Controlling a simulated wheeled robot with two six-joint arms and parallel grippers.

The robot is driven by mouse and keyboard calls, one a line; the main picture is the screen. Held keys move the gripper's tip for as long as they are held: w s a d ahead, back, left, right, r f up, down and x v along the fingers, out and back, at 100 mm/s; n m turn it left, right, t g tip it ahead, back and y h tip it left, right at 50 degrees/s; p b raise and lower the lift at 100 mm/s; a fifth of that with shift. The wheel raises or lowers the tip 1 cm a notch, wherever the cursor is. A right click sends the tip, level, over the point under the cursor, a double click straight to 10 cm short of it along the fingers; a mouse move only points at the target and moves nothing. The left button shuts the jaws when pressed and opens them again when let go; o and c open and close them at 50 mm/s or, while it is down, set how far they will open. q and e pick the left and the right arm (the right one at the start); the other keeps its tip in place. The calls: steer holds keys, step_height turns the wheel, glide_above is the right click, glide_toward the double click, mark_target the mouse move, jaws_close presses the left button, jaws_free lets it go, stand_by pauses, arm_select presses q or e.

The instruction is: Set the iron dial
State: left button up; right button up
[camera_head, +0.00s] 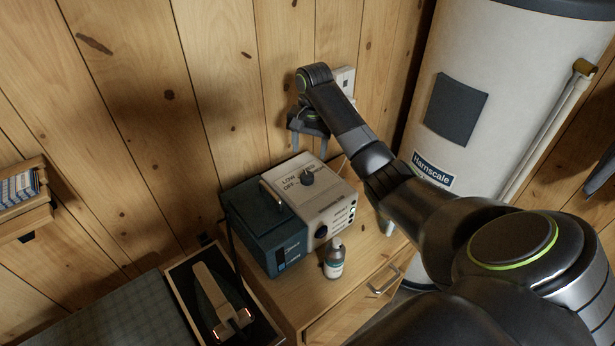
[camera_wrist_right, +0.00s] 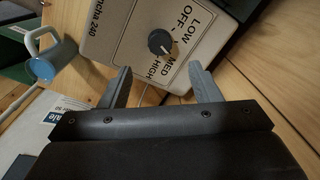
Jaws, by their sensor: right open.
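The iron dial is a round dark knob (camera_head: 307,178) on top of a white control box (camera_head: 325,206), with OFF, LOW, MED and HIGH lettered around it. In the right wrist view the knob (camera_wrist_right: 160,42) carries a short pale mark towards its lower right; I cannot tell exactly which setting it points at. My right gripper (camera_head: 308,135) is above and behind the box in the head view. In the wrist view its fingers (camera_wrist_right: 160,84) are spread apart and empty, with the knob beyond the gap between them. My left gripper is out of view.
A blue box (camera_head: 262,222) with a handle stands left of the control box. A small bottle (camera_head: 334,260) stands in front on the wooden cabinet (camera_head: 345,310). A white tank (camera_head: 470,80) stands at the right.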

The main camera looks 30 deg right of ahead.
mark_target(308, 175)
step_height(308, 175, down, 10)
steer(key=shift+w+a+r+p, duration=0.1)
steer(key=shift+w+r+p, duration=0.1)
steer(key=shift+p, duration=0.5)
steer(key=c, duration=1)
